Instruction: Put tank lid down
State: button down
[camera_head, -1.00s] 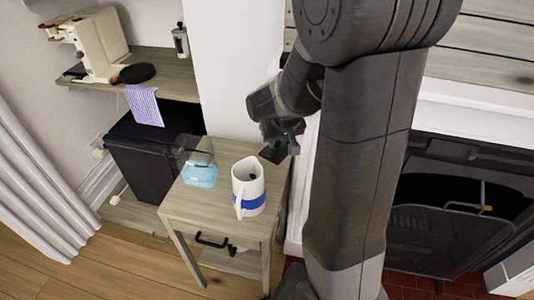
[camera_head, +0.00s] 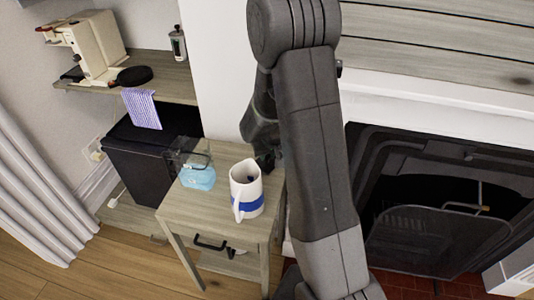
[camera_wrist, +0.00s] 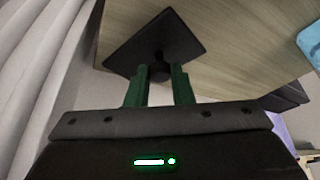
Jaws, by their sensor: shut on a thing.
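The tank lid (camera_wrist: 155,42) is a dark, flat square plate with a round knob, seen in the wrist view. My gripper (camera_wrist: 160,72) has its green fingers shut on the knob. In the head view my gripper (camera_head: 265,160) is at the back right of the small wooden side table (camera_head: 216,212), partly behind my arm, and the lid is hidden there. I cannot tell whether the lid touches the tabletop. A clear tank (camera_head: 198,174) with light blue contents stands on the table's left side; its blue part (camera_wrist: 312,38) also shows in the wrist view.
A white jug with a blue band (camera_head: 246,190) stands on the table between the tank and my gripper. A black cabinet (camera_head: 150,160) is to the left, under a shelf (camera_head: 170,85) with a coffee machine (camera_head: 95,50). A fireplace (camera_head: 430,215) is to the right.

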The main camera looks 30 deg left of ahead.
jog(key=shift+w+a+f, duration=0.2)
jog(key=shift+w+a, duration=0.1)
jog(key=shift+a, duration=0.1)
jog(key=shift+f, duration=0.4)
jog(key=shift+f, duration=0.1)
jog(key=shift+f, duration=0.15)
jog(key=c, duration=1.3)
grip_release()
jog(key=shift+r, duration=0.2)
